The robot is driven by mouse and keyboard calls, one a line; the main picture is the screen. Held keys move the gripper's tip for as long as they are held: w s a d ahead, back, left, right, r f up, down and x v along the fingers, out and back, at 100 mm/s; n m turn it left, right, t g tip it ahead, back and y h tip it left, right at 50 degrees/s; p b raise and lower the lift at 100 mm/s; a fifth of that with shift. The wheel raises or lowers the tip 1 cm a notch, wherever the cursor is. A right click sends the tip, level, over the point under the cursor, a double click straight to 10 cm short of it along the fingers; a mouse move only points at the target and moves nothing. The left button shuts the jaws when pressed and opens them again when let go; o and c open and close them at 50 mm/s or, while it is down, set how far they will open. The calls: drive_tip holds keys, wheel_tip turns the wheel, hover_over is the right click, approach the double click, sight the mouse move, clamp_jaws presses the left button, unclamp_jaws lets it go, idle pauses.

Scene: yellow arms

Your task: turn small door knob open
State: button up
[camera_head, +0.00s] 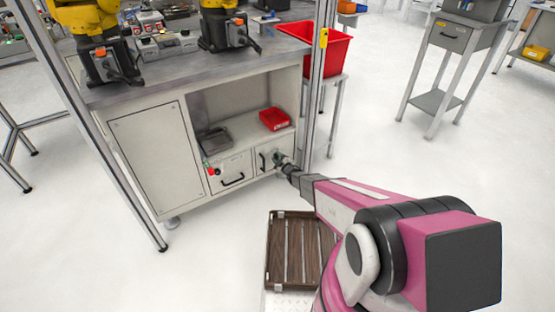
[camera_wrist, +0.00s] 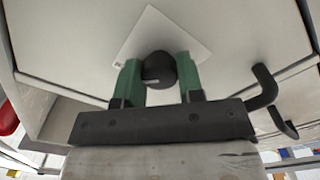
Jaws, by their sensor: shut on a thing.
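The small door knob (camera_wrist: 159,69) is round and black on a pale square plate (camera_wrist: 162,36) in the wrist view. The plate is fixed to a light grey door (camera_wrist: 75,45). My gripper (camera_wrist: 158,82) has green fingers, one on each side of the knob, and is shut on it. In the head view my gripper (camera_head: 279,158) reaches the right small door of the grey cabinet (camera_head: 155,160), low on its front. The knob itself is hidden there by my gripper. The door appears closed. A black handle (camera_wrist: 264,88) is beside the knob.
A drawer with a black handle (camera_head: 232,180) is left of the small door. A red bin (camera_head: 274,119) and a grey tray (camera_head: 215,139) sit on the open shelf above. A metal frame post (camera_head: 316,75) stands near my arm. A wooden pallet (camera_head: 295,250) lies on the floor.

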drive_tip(key=shift+m, duration=0.3)
drive_tip(key=o, duration=0.9)
